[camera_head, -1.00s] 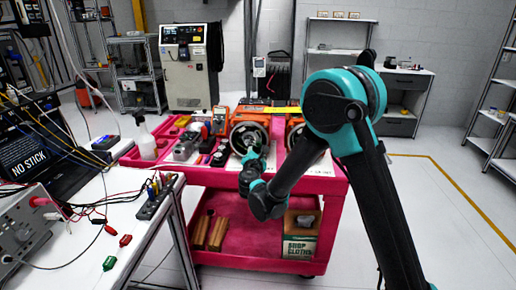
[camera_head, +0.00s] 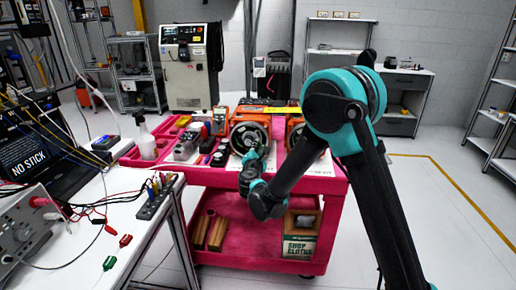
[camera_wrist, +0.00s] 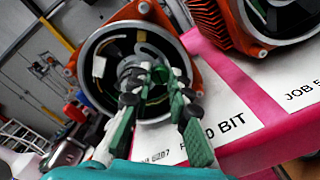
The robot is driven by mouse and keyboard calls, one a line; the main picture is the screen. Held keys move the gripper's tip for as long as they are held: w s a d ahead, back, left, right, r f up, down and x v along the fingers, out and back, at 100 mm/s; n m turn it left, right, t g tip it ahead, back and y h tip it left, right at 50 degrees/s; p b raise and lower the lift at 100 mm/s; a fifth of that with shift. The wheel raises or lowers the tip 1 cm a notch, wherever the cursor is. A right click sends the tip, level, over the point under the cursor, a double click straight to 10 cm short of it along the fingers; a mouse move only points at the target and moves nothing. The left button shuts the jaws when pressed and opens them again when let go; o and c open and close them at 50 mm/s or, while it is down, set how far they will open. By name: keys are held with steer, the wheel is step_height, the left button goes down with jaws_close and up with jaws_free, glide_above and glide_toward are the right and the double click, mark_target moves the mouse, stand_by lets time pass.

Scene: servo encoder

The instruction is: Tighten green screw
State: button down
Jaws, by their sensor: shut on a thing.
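An orange motor (camera_head: 235,129) with an open round end stands on the red cart. In the wrist view its grey ring (camera_wrist: 112,28) surrounds a cavity with small inner parts. My gripper (camera_head: 254,151) reaches into this open end. In the wrist view my gripper's green and black fingers (camera_wrist: 150,77) converge at the middle of the cavity. They are shut on a small part there, mostly hidden between the fingertips. I cannot make out a green screw apart from the green fingers.
A second orange motor (camera_wrist: 228,20) stands close on the right. The red cart (camera_head: 225,178) carries tools and small devices left of the motors. A white bench (camera_head: 150,222) with leads and instruments is at the left. The floor at the right is clear.

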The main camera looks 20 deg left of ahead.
steer(key=m, duration=0.4)
steer(key=shift+m, duration=0.3)
steer(key=m, duration=0.3)
steer(key=shift+m, duration=0.3)
steer(key=m, duration=0.3)
steer(key=shift+f+m, duration=0.1)
steer(key=shift+m, duration=1.9)
steer(key=c, duration=1.4)
jaws_free()
